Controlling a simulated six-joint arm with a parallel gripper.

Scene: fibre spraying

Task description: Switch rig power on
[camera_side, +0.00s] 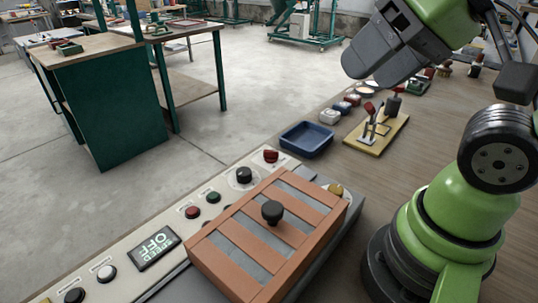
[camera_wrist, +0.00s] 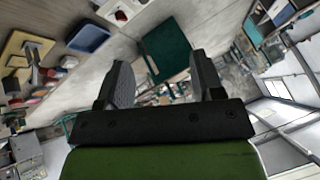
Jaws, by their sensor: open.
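The rig's control panel (camera_side: 130,283) runs along the lower left of the side view. The labels are too small to read, so I cannot tell which control is power. My gripper (camera_wrist: 161,75) is open and empty in the wrist view, well above and apart from the panel.
A slatted orange-brown cover (camera_side: 230,240) with a black knob (camera_side: 271,212) lies beside the controls. A blue tray (camera_side: 307,139) and a toggle clamp on a wooden board (camera_side: 375,143) stand behind. A green-sided bench (camera_side: 105,110) stands across the open floor.

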